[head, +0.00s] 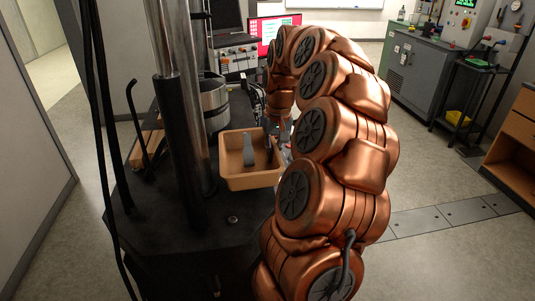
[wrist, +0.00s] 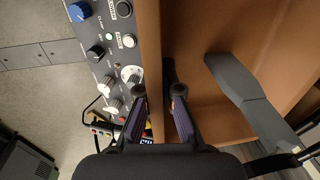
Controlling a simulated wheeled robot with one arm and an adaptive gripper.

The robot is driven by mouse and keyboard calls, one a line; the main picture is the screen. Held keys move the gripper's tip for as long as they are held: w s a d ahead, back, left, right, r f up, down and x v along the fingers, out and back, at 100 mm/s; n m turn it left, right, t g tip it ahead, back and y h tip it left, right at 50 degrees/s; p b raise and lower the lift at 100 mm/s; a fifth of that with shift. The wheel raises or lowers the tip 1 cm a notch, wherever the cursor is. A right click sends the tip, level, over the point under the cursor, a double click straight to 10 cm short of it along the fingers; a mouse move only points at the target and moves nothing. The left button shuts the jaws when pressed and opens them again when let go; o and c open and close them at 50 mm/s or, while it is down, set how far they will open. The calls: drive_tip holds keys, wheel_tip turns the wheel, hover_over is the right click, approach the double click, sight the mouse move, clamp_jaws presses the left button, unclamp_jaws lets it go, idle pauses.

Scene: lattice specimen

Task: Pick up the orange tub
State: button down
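The orange tub (head: 237,182) stands on the dark machine base in the head view, close to the steel columns. In the wrist view its wall (wrist: 150,40) runs up the middle, with the tub's inside to the right. A grey, bar-like piece (wrist: 245,92) lies in the tub and also shows in the head view (head: 248,152). My gripper (wrist: 158,92) is open at the wall, one finger on the outer side and one on the inner side. Whether either finger touches the wall cannot be told. In the head view my arm largely hides the gripper.
A control panel with knobs (wrist: 104,50) lies just outside the tub wall. Steel columns (head: 190,100) and a black lever (head: 140,125) rise left of the tub. A grey cabinet (head: 418,75) and a black cart (head: 470,95) stand at right. The floor (head: 440,180) between is clear.

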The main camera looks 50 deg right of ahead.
drive_tip(key=s+a+r+b, duration=0.1)
drive_tip(key=s+b, duration=0.2)
drive_tip(key=s, duration=1)
wheel_tip(320, 180, up, 7)
drive_tip(key=p, duration=0.6)
drive_tip(key=shift+a+f+p, duration=0.15)
drive_tip(key=shift+f+p, duration=0.05)
drive_tip(key=shift+p, duration=0.1)
drive_tip(key=shift+s, duration=0.15)
